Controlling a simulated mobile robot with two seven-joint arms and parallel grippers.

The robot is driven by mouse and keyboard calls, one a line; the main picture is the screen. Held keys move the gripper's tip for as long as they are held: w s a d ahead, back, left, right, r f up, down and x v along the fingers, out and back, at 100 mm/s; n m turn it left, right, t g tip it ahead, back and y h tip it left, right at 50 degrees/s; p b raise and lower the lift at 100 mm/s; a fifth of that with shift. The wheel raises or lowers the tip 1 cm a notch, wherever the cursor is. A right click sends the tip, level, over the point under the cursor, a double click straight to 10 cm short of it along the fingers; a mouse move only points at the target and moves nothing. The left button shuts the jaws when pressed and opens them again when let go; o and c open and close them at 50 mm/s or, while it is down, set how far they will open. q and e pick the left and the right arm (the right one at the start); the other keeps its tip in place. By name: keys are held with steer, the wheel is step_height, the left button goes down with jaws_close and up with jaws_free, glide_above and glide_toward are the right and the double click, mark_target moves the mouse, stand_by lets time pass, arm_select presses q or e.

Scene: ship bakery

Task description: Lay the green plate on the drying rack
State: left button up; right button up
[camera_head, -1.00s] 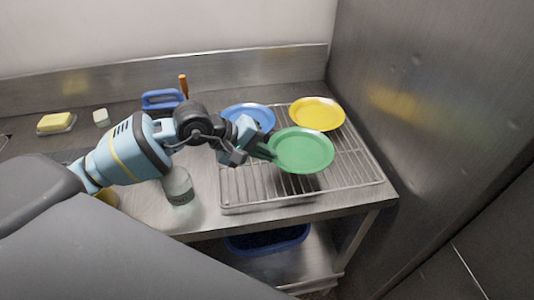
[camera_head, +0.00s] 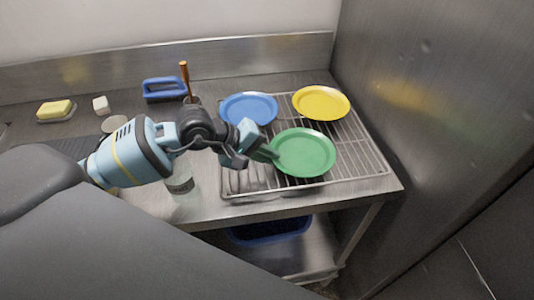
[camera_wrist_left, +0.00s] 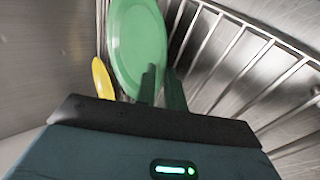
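The green plate (camera_head: 304,152) is over the front middle of the wire drying rack (camera_head: 352,176), roughly level. I cannot tell if it touches the wires. My left gripper (camera_head: 268,153) is at the plate's left edge, its fingers shut on the rim. In the left wrist view the plate (camera_wrist_left: 137,45) stretches away from the two narrow, close-set fingers (camera_wrist_left: 161,85), with rack wires (camera_wrist_left: 235,55) to the right. My right gripper is not in view.
A yellow plate (camera_head: 321,103) and a blue plate (camera_head: 249,109) lie at the rack's back. A glass jar (camera_head: 180,180) stands below my left arm. Bare wires show right of the green plate.

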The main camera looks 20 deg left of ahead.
arm_select(q)
steer(key=shift+r, duration=0.2)
steer(key=shift+s+a+r, duration=0.1)
steer(key=shift+s+a, duration=0.05)
steer(key=shift+a, duration=0.15)
steer(key=v, duration=1.1)
steer(key=shift+s+b, duration=0.15)
steer(key=shift+b, duration=0.2)
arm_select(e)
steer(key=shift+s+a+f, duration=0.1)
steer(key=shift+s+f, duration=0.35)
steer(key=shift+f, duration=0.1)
arm_select(q)
steer(key=shift+r, duration=0.15)
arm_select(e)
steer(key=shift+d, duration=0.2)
